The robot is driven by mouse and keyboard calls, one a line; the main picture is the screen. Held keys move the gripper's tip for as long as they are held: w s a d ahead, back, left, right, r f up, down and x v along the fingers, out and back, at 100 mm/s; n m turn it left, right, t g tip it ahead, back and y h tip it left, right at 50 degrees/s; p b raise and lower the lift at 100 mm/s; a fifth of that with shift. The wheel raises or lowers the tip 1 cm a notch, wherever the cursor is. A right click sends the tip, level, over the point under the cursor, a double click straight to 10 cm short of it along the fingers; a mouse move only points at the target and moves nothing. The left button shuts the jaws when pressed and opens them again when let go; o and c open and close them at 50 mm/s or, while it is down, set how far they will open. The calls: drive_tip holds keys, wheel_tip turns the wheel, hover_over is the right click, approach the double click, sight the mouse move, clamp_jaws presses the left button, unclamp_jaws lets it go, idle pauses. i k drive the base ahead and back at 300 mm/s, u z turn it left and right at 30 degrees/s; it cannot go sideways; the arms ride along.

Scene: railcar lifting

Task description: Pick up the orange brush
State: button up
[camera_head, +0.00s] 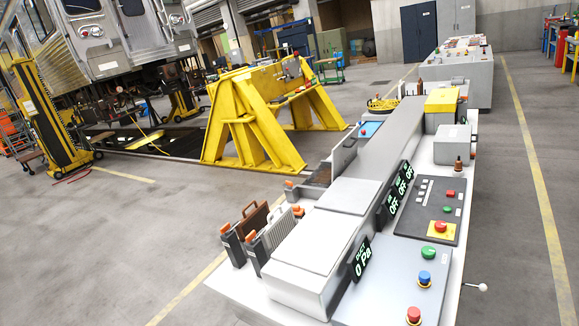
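I cannot clearly make out an orange brush. On the left edge of the long grey bench are small dark grey holders with orange tops, one at the far left (232,247) and another beside it (256,254). A brown block with a handle (254,221) and a grey ribbed block (279,228) stand upright behind them. Farther along the same edge is a dark tray (318,175), with small orange pieces (290,184) near it. Which of these, if any, is the brush is too small to tell. My gripper does not show.
The bench (446,150) carries a raised grey spine, black "OFF" displays (394,200) and button panels (433,208). A lever with a white knob (482,287) sticks out right. A yellow stand (250,125) and a railcar (105,40) are behind.

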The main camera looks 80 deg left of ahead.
sight(299, 212)
drive_tip(key=u, duration=1.7)
drive_tip(key=i, duration=1.05)
drive_tip(key=u, duration=0.05)
